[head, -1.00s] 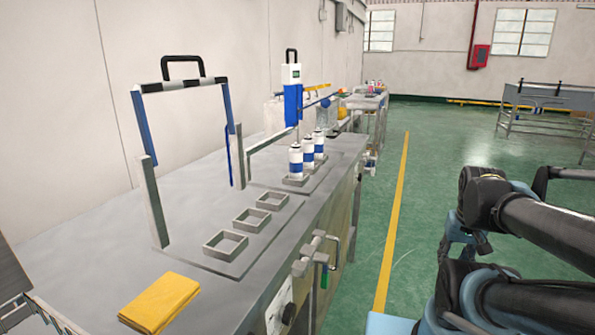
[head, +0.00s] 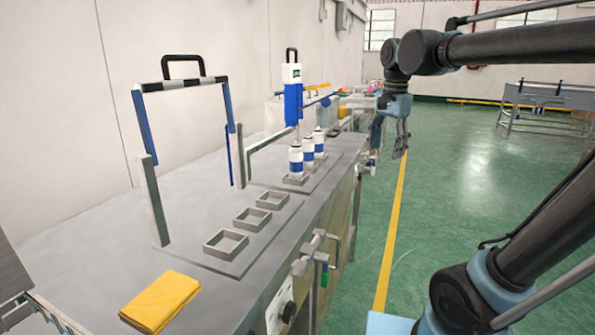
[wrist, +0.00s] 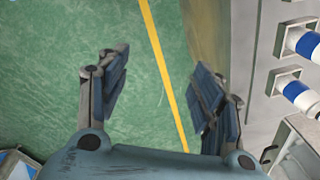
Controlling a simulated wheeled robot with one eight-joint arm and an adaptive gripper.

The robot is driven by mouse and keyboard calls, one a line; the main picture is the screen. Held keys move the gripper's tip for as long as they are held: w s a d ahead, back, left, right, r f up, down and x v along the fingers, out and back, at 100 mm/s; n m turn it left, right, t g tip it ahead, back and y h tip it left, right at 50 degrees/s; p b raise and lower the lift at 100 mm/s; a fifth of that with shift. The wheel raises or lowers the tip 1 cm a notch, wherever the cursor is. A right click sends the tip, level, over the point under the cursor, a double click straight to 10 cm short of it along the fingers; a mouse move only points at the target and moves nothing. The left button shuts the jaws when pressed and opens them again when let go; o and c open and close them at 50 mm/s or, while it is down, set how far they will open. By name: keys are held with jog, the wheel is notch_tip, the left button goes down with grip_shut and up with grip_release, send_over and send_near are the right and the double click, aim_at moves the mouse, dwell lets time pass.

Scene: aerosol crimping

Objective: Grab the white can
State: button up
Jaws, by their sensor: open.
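Three white cans with blue bands stand upright in a row of square holders on the workbench in the head view: a near can (head: 296,160), a middle can (head: 307,153) and a far can (head: 319,143). My gripper (head: 391,150) is open and empty, pointing down over the floor to the right of the bench, apart from the cans. In the wrist view my gripper (wrist: 160,85) has its fingers wide apart over green floor. Parts of two cans show at that view's right edge, an upper can (wrist: 308,45) and a lower can (wrist: 302,96).
The grey workbench (head: 90,225) holds empty square holders (head: 226,244), a yellow cloth (head: 160,302) and a tall frame (head: 157,200). A blue and white crimping device (head: 292,95) stands behind the cans. Pipes and a valve (head: 318,240) jut from the bench front. The floor (head: 440,230) is clear.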

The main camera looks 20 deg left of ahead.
jog(key=w+a+r+m, duration=0.15)
jog(key=a+r, duration=0.25)
jog(key=a, duration=0.4)
jog(key=s+a+r+m, duration=0.1)
jog(key=a+r+m, duration=0.1)
jog(key=a+r, duration=0.35)
jog(key=r+m, duration=0.2)
send_over(296, 157)
jog(key=w+a, duration=0.1)
jog(key=w, duration=0.1)
jog(key=shift+g+h, duration=0.3)
jog(key=shift+g, duration=0.1)
notch_tip(296, 157, down, 18)
jog(key=shift+w+d+r, duration=0.1)
jog(key=shift+r, duration=0.15)
jog(key=c, duration=1.2)
